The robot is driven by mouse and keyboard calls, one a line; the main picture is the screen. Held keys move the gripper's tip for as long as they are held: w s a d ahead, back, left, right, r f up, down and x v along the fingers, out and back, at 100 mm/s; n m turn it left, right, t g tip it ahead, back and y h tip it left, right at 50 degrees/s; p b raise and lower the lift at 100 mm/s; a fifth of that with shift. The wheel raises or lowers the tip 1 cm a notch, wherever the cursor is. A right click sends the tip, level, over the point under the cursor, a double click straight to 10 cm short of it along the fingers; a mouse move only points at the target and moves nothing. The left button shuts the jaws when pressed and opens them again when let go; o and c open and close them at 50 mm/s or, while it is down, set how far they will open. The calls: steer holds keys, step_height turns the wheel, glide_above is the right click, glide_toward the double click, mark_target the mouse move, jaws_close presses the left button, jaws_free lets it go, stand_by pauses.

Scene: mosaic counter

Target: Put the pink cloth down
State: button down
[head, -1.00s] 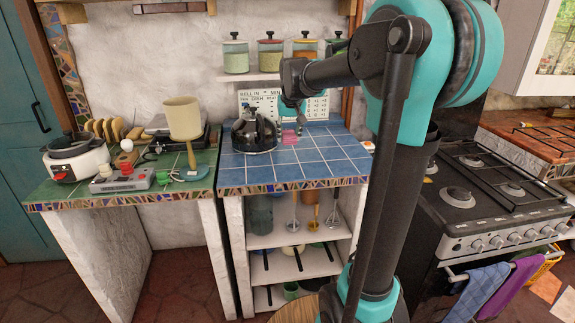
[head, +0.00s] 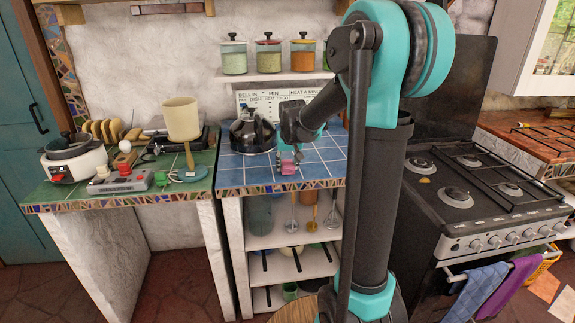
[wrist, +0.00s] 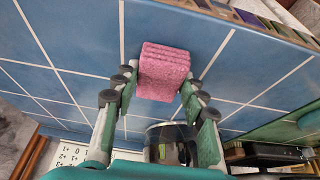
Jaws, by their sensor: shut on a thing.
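The pink cloth (head: 288,167) is a small, thick, sponge-like block over the front part of the blue tiled counter (head: 235,175). In the wrist view the cloth (wrist: 164,66) sits between the fingertips, with blue tiles behind it. My gripper (head: 287,156) is shut on the cloth, pointing down near the counter's mosaic front edge. It also shows in the wrist view (wrist: 160,84), a finger on each side of the cloth. I cannot tell whether the cloth touches the tiles.
A dark kettle (head: 253,133) stands at the back left of the blue counter. A green counter (head: 130,190) at left holds a cooker (head: 77,160) and a lamp (head: 182,122). A stove (head: 480,200) stands at right. Blue tiles left of the gripper are clear.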

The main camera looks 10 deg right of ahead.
steer(key=shift+f, duration=0.1)
steer(key=c, duration=0.9)
jaws_free()
steer(key=shift+o, duration=0.2)
steer(key=v, duration=1.2)
steer(key=s+d+f, duration=0.2)
steer(key=s+f, duration=0.8)
steer(key=s, duration=0.2)
steer(key=s+d+f, duration=0.2)
steer(key=s+f, duration=0.9)
steer(key=s, duration=0.2)
steer(key=shift+f, duration=0.15)
steer(key=shift+s, duration=0.1)
